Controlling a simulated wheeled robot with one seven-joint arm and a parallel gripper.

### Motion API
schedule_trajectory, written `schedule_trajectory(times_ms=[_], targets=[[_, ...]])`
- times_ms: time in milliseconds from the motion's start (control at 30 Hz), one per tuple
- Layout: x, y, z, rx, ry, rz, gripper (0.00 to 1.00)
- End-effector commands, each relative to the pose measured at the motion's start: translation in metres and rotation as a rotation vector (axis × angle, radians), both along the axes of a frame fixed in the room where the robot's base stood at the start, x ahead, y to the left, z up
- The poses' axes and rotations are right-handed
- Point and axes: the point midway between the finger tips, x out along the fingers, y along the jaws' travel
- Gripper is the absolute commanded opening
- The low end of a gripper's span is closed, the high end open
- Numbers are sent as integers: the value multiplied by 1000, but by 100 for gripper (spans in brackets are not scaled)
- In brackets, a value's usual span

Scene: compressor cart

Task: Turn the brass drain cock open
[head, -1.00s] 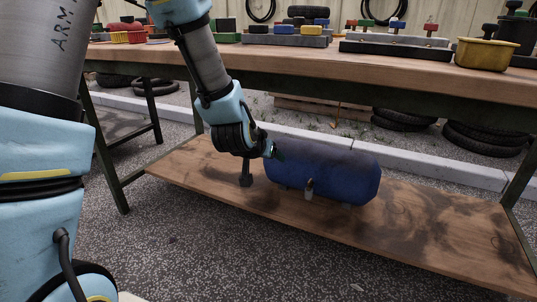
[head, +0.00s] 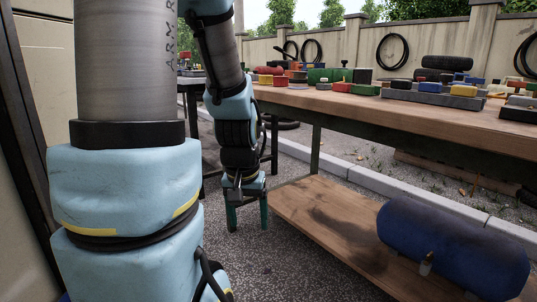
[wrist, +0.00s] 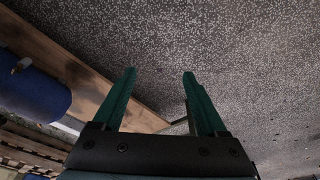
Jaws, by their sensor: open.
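A blue tank (head: 445,243) lies on the lower wooden shelf at the right of the head view. A small pale brass-coloured fitting (head: 427,263), apparently the drain cock, sits low on its front side. Its handle position is too small to tell. My gripper (head: 248,222) hangs fingers down, open and empty, well left of the tank and off the shelf's left end. In the wrist view the two green fingers (wrist: 159,76) are apart with only ground between their tips. The tank (wrist: 30,98) and the fitting (wrist: 21,65) show at the left edge there.
The lower shelf (head: 320,213) has bare wood left of the tank. Above it is a workbench top (head: 400,110) carrying several coloured parts, with a green leg (head: 315,150) near my gripper. Speckled ground is clear in front of the shelf.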

Motion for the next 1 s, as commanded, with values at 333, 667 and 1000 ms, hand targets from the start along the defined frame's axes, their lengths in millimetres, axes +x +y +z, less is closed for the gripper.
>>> schedule_trajectory(times_ms=[333, 667, 1000], targets=[[-18, 23, 74, 13, 59, 65, 75], [-18, 22, 173, 13, 58, 63, 75], [-18, 22, 279, 13, 57, 63, 75]])
